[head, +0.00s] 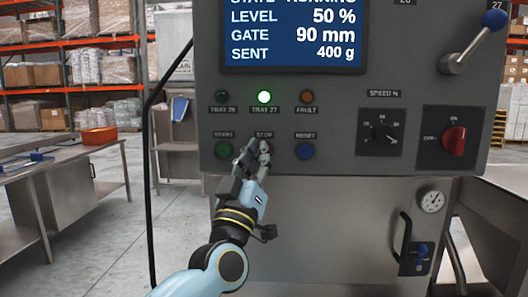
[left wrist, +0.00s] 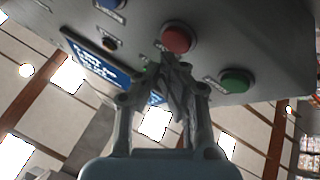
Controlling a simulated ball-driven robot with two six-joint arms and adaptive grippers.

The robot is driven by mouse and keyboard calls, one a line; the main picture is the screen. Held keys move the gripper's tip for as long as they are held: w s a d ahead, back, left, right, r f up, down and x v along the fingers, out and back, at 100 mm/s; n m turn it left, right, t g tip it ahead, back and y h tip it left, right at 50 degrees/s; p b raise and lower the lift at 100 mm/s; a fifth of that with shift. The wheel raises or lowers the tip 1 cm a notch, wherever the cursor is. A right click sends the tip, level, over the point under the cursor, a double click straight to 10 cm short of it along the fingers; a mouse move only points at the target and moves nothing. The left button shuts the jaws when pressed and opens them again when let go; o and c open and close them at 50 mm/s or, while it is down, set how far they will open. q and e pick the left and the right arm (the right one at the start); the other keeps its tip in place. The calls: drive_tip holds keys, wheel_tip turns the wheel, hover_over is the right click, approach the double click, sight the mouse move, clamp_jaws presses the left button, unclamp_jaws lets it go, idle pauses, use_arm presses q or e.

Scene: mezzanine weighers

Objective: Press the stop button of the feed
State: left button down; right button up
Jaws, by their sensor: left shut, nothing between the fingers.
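The red stop button (left wrist: 178,38) shows in the left wrist view, close beyond my fingertips; I cannot tell whether they touch it. In the head view my left gripper (head: 262,149) is just below the STOP label (head: 264,134) and mostly hides the button. My left gripper also shows in the left wrist view (left wrist: 172,66), its fingers together and empty. The grey feed control panel (head: 340,160) carries a green start button (head: 224,151) to the left and a blue reset button (head: 305,151) to the right. My right gripper is out of view.
The screen (head: 293,35) reads level 50 %, gate 90 mm, sent 400 g. The Tray 27 lamp (head: 264,97) glows green. A speed knob (head: 381,132), a red rotary switch (head: 454,139) and a blue-knobbed lever (head: 474,42) are right. A metal table (head: 60,158) stands left.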

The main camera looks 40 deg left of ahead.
use_arm(q)
drive_tip(key=shift+w+a, duration=0.2)
drive_tip(key=shift+w, duration=0.1)
drive_tip(key=shift+w+a, duration=0.2)
drive_tip(key=shift+w, duration=0.15)
idle(0.7)
idle(0.3)
drive_tip(key=shift+s+d+p, duration=0.45)
drive_tip(key=shift+s, duration=0.25)
drive_tip(key=s+d, duration=0.1)
drive_tip(key=s, duration=0.2)
drive_tip(key=s+d, duration=0.1)
drive_tip(key=shift+s+d, duration=0.15)
drive_tip(key=shift+d, duration=0.2)
idle(0.6)
